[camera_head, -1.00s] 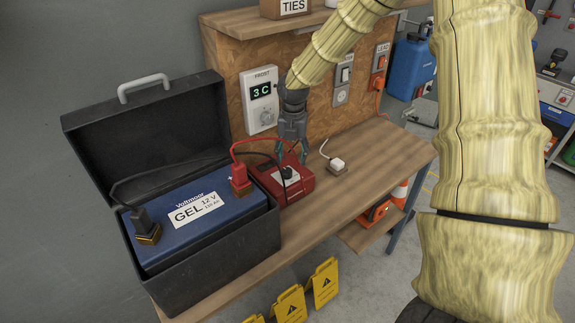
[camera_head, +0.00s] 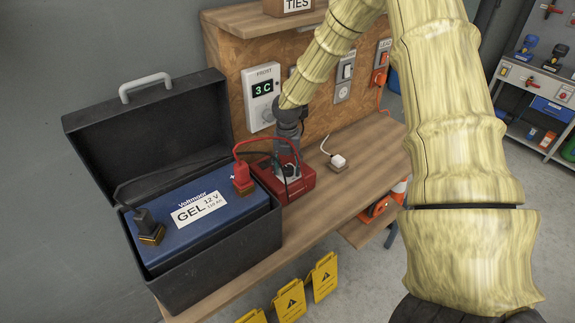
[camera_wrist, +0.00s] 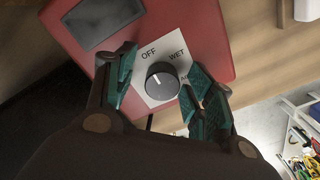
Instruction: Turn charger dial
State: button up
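The red charger (camera_head: 299,184) sits on the wooden bench beside the open battery box. In the wrist view its red face (camera_wrist: 201,30) carries a white label with OFF, WET and a partly hidden third word. The dark round dial (camera_wrist: 162,82) has a white mark pointing up-left, towards OFF. My gripper (camera_wrist: 160,85) is open, with one teal-padded finger on each side of the dial and a gap between pads and dial. In the head view my gripper (camera_head: 288,165) is over the charger and partly hides its dial.
A blue battery (camera_head: 190,221) in a black box (camera_head: 245,245) stands left, with a red clamp (camera_head: 242,178) and a cable near the charger. A white plug (camera_head: 338,161) lies to the right. A FROST thermostat (camera_head: 261,95) hangs on the board behind.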

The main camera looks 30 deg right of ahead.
jog(key=shift+s+r, duration=0.35)
jog(key=shift+s, duration=0.05)
jog(key=c, duration=0.9)
jog(key=shift+w, duration=0.1)
